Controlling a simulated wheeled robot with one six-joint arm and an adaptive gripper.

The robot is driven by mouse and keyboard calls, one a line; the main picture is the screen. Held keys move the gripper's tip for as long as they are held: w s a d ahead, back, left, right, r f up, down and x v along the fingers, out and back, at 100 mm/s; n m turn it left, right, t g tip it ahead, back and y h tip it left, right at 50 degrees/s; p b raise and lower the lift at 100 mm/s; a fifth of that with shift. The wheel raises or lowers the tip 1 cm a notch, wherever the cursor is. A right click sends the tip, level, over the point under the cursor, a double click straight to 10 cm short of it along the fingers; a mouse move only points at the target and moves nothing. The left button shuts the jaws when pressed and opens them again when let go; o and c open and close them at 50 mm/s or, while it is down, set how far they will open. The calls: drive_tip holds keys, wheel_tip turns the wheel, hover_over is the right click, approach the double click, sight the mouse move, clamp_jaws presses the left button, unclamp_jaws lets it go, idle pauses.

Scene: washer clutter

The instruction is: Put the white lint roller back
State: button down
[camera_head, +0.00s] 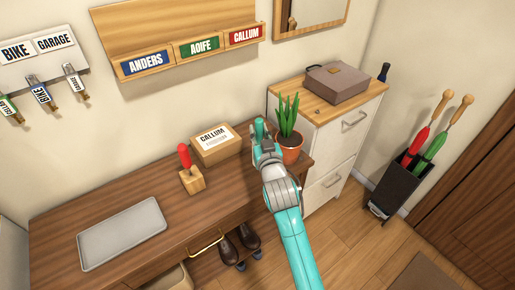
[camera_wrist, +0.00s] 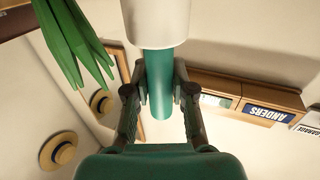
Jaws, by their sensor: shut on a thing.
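The white lint roller has a white roll (camera_wrist: 156,22) and a teal handle (camera_wrist: 159,78). In the wrist view my gripper (camera_wrist: 160,95) is shut on the teal handle, with the white roll beyond the fingers at the top of the picture. In the head view my gripper (camera_head: 264,146) is above the right end of the wooden desk, just left of the potted plant. A teal piece that looks like the handle (camera_head: 260,127) sticks up there; I cannot make out the white roll in that view.
A potted plant (camera_head: 290,141) stands close to my gripper's right. The desk (camera_head: 120,204) holds a grey tray (camera_head: 122,233), a CALLUM box (camera_head: 216,146) and a red-handled tool in a block (camera_head: 188,172). A white cabinet (camera_head: 340,135) carries a case (camera_head: 337,83). A labelled wall shelf (camera_head: 184,57) hangs above.

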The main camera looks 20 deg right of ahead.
drive_tip(key=shift+f, duration=2.45)
drive_tip(key=c, duration=1)
unclamp_jaws()
drive_tip(key=shift+d, duration=0.1)
drive_tip(key=shift+r, duration=0.2)
drive_tip(key=shift+s+f, duration=0.1)
drive_tip(key=shift+s, duration=0.2)
drive_tip(key=s, duration=0.7)
drive_tip(key=s+a, duration=0.1)
drive_tip(key=s, duration=0.3)
drive_tip(key=shift+s, duration=0.15)
